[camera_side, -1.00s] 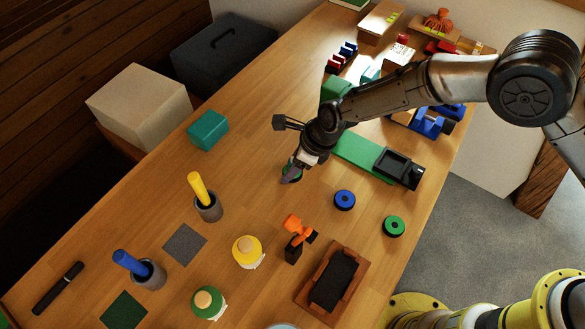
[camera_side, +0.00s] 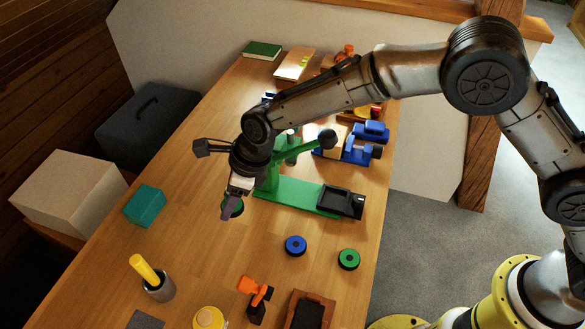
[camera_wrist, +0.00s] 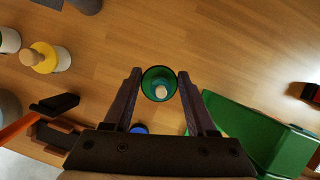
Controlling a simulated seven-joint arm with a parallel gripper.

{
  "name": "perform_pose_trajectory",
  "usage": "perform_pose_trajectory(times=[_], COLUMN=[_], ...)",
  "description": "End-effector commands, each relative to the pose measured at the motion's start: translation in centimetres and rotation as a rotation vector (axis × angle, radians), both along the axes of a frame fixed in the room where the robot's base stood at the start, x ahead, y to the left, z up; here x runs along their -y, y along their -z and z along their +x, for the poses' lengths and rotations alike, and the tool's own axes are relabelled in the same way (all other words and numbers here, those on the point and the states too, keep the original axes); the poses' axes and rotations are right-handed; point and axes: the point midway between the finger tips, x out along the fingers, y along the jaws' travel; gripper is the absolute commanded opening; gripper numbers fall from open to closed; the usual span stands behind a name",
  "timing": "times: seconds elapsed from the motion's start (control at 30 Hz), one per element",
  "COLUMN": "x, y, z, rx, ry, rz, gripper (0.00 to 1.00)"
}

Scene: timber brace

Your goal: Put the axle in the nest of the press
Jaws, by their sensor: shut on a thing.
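My gripper (camera_side: 230,204) points down over the table, left of the green press (camera_side: 295,195). In the wrist view its two fingers (camera_wrist: 160,80) stand on either side of a round green thing with a dark rim and a pale round end in its middle. I take this to be the axle (camera_wrist: 161,91), seen end-on and held upright; its lower part is hidden.
A blue disc (camera_side: 295,245) and a green disc (camera_side: 348,259) lie in front of the press. A blue fixture (camera_side: 350,145) stands behind it. A teal box (camera_side: 145,205) and a yellow-handled tool in a grey cup (camera_side: 158,288) stand left. Bare wood surrounds my gripper.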

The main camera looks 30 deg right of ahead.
Motion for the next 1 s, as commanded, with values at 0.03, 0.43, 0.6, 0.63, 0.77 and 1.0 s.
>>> perform_pose_trajectory(times=[0.03, 0.43, 0.6, 0.63, 0.77, 1.0], x=[0.0, 2.8, 4.8, 5.1, 6.7, 10.9], y=[-0.1, 1.5, 2.2, 2.3, 2.4, 1.7], z=[0.0, -4.8, -8.2, -8.8, -11.5, -18.1], rx=[0.0, -0.003, -0.004, -0.003, -0.002, -0.002], ry=[0.0, -0.167, -0.289, -0.312, -0.415, -0.67], rz=[0.001, -0.001, 0.0, 0.0, 0.0, 0.002], gripper=[0.0, 0.0, 0.0, 0.0, 0.0, 0.0])
